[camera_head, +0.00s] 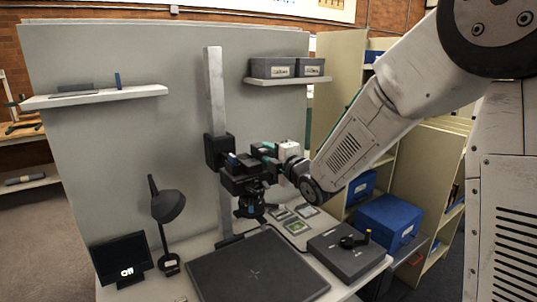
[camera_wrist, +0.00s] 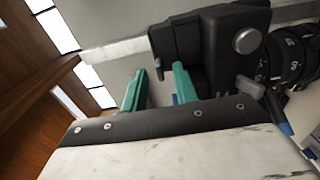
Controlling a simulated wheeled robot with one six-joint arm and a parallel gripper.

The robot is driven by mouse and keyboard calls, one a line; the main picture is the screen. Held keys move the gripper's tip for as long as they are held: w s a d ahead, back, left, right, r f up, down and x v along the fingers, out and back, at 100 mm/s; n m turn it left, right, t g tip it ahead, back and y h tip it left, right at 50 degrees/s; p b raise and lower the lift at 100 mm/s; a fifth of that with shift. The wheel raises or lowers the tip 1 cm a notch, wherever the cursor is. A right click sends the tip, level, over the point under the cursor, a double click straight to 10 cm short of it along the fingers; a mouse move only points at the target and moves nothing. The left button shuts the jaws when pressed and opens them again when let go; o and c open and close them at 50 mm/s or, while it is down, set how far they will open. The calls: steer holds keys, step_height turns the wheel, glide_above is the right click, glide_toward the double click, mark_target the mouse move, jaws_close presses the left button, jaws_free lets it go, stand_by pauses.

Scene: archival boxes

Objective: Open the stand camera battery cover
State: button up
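The black stand camera (camera_head: 240,180) is mounted on an upright pale column (camera_head: 215,90), with its lens pointing down over the table. In the wrist view the camera body (camera_wrist: 222,50) fills the upper right, with a round grey knob on it. My gripper (camera_head: 262,152) is beside the camera body. In the wrist view its two green fingers (camera_wrist: 159,72) are apart, with a gap between them. The fingertips are close to the body's edge, near a small dark tab (camera_wrist: 159,69). Contact cannot be told. I cannot clearly make out the battery cover or whether it is open.
Below the camera lies a dark flat board (camera_head: 255,270). To the right are small framed items (camera_head: 297,226) and a grey box (camera_head: 347,255) with a black object on top. A desk lamp (camera_head: 168,207) and small screen (camera_head: 121,257) stand left. A grey panel is behind.

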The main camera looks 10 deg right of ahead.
steer(key=shift+w+a, duration=0.15)
steer(key=shift+w, duration=0.1)
jaws_close()
